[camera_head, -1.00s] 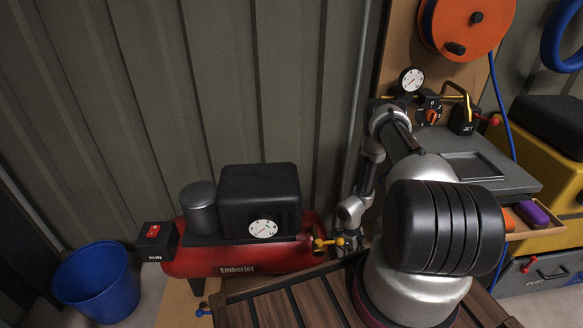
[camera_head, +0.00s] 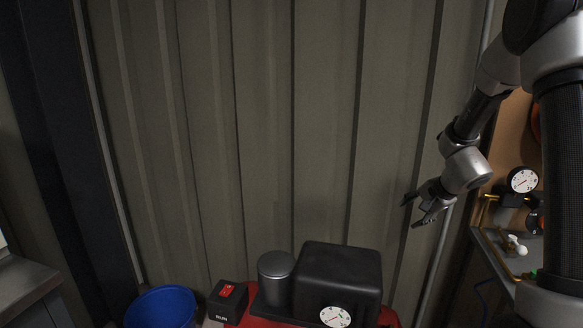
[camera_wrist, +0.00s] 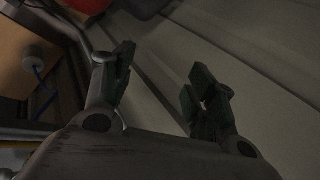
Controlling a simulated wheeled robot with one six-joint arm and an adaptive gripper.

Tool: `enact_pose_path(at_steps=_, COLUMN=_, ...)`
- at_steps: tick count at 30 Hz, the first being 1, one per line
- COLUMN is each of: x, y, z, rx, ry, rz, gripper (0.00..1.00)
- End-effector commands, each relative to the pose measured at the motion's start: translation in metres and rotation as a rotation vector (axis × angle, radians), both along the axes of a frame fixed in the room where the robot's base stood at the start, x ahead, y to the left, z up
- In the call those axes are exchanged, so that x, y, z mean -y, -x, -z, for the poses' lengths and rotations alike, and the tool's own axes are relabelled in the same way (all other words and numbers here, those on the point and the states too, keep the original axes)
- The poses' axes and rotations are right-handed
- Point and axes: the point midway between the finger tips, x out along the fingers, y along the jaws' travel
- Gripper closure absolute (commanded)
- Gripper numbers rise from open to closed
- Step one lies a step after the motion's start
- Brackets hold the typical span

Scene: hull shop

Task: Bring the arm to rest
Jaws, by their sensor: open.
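My gripper (camera_head: 414,209) is at the right of the head view, raised in front of the corrugated wall, above and right of the compressor. In the wrist view my gripper (camera_wrist: 155,85) shows two dark fingertips spread well apart with nothing between them. It is open and empty. My arm comes down from the upper right of the head view, bent at its joints.
The red compressor (camera_head: 268,323) with its black housing (camera_head: 340,272) and RUN switch box (camera_head: 229,300) stands at the bottom. A blue bucket (camera_head: 162,306) is left of it. A gauge (camera_head: 523,180) sits on the board at right. The wall's middle is clear.

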Motion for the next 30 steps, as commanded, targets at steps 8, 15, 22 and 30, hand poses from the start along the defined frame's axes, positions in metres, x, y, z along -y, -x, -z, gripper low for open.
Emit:
enact_pose_path(at_steps=8, x=-0.055, y=0.119, z=-0.123, rx=0.049, ry=0.188, rz=-0.484, gripper=0.43)
enact_pose_path(at_steps=15, x=-0.054, y=0.245, z=-0.167, rx=-0.001, ry=0.436, rz=-0.806, gripper=0.43)
enact_pose_path(at_steps=22, x=-0.025, y=0.327, z=-0.176, rx=-0.08, ry=0.651, rz=-0.954, gripper=0.43)
enact_pose_path(at_steps=30, x=-0.013, y=0.349, z=-0.177, rx=-0.113, ry=0.721, rz=-0.983, gripper=0.43)
